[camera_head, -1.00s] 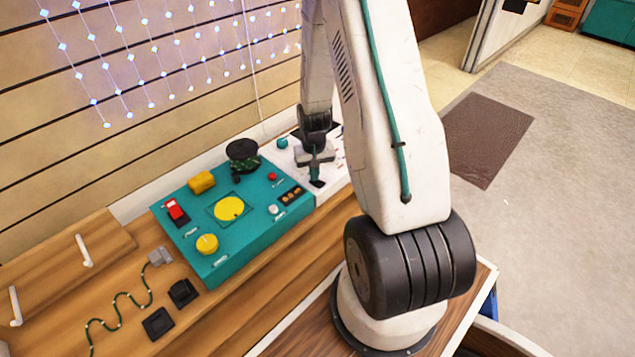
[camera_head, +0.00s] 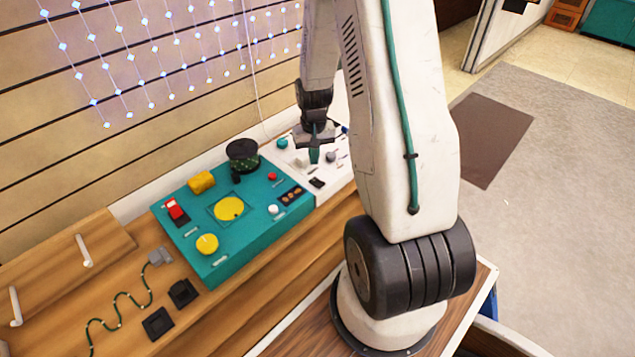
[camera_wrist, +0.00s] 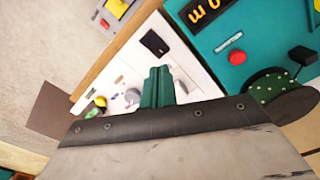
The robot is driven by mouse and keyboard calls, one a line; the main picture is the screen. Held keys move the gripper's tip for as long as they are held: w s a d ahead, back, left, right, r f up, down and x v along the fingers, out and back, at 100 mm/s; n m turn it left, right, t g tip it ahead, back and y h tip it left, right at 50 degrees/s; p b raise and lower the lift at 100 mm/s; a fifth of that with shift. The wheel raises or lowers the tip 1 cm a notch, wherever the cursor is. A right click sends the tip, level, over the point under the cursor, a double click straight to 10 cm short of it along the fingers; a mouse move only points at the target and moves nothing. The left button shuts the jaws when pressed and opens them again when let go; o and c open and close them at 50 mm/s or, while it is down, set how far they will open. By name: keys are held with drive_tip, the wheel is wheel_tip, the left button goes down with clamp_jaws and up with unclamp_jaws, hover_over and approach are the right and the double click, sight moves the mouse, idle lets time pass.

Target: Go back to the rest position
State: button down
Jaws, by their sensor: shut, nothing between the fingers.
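My gripper (camera_head: 314,155) is above the white panel (camera_head: 325,190) at the right end of the teal control box (camera_head: 250,240). Its green fingers are together with nothing between them. In the wrist view the closed fingers (camera_wrist: 158,88) point over the white panel (camera_wrist: 190,65), apart from the small parts on it. My arm stands at the right of the panel and hides part of it in the head view.
The teal box bears a yellow disc (camera_head: 229,208), a yellow knob (camera_head: 207,243), a red switch (camera_head: 176,210) and a black round part (camera_head: 242,154). String lights hang on the wall behind. Open floor lies right.

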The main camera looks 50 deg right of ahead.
idle(0.5)
drive_tip(key=s+a+r+n, duration=0.2)
drive_tip(key=s+a+r, duration=0.5)
drive_tip(key=r, duration=0.3)
drive_tip(key=s+a+r+n+t, duration=0.1)
drive_tip(key=s+a+r+n, duration=0.1)
drive_tip(key=s+a+r, duration=0.5)
drive_tip(key=s+a+r+n, duration=0.2)
drive_tip(key=s+a+r, duration=0.6)
drive_tip(key=r, duration=0.6)
drive_tip(key=shift+a, duration=0.85)
